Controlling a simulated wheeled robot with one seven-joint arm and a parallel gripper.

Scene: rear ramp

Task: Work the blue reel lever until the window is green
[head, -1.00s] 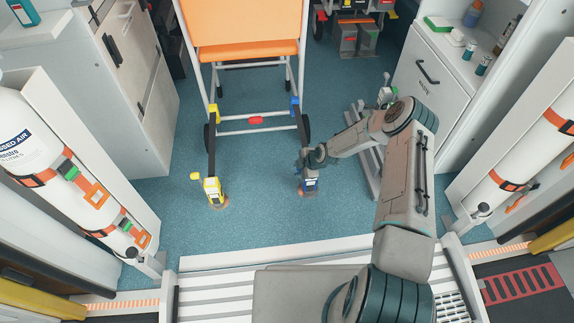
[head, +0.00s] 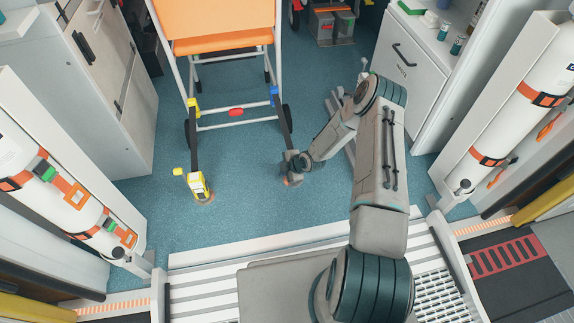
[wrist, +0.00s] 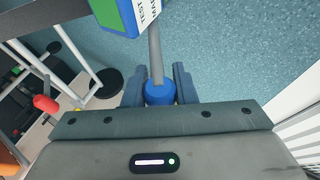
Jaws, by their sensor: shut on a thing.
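The blue reel lever ends in a blue knob (wrist: 160,95) on a grey stem, seen in the wrist view. My gripper (wrist: 157,80) has a finger on either side of the knob and is shut on it. The stem leads up to the blue reel body (wrist: 122,33), cut off by the top edge. A green patch (wrist: 112,12) shows on the reel beside a white lettered panel; I cannot tell if this patch is the window.
A dark strap (head: 284,125) runs from the reel to the orange wheelchair (head: 212,45). A yellow reel (head: 198,186) stands to the left with its own strap. White cabinets flank the blue floor, and the floor between the reels is clear.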

